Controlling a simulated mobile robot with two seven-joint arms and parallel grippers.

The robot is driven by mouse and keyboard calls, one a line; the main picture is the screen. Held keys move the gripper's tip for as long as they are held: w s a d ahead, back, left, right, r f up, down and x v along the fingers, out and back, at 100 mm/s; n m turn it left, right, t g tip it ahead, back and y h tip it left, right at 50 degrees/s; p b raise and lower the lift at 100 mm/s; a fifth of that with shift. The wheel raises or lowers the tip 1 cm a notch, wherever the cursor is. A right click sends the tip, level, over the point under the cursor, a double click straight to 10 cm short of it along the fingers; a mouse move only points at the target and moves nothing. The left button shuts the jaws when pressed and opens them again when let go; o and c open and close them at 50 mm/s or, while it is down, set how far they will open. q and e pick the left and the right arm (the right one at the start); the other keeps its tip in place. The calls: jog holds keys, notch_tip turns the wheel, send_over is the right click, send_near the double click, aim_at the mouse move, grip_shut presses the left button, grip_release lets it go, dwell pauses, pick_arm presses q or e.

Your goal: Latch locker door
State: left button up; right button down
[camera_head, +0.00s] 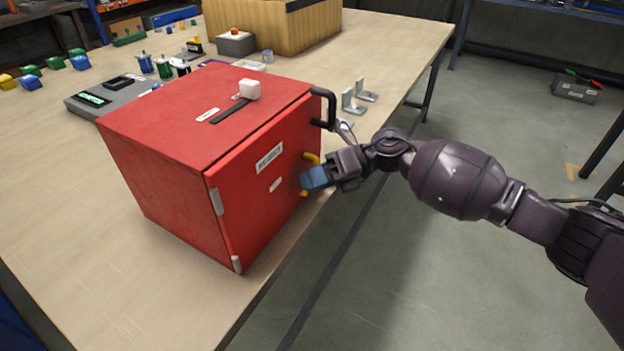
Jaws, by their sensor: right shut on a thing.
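The red locker (205,120) stands on the wooden table. Its red door (255,195) faces the lower right, with silver hinges at its left edge and small white labels. The door lies against the locker front or very nearly so; I cannot tell if a slight gap is left. A black bent handle (330,107) is at the top right corner of the locker. A yellow handle (312,158) is on the door's right side. My right gripper (310,181), with blue fingertips, is at the yellow handle and shut on it, hiding its middle. My left gripper is out of view.
Metal brackets (352,100) stand on the table behind the door side. A grey device (95,97), small bottles and a wooden crate (275,25) are farther back. The near table is clear.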

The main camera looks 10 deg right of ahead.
jog(key=c, duration=1.1)
grip_release()
jog(key=shift+d, duration=0.15)
jog(key=v, duration=1)
jog(key=shift+d, duration=0.3)
jog(key=shift+r, duration=0.1)
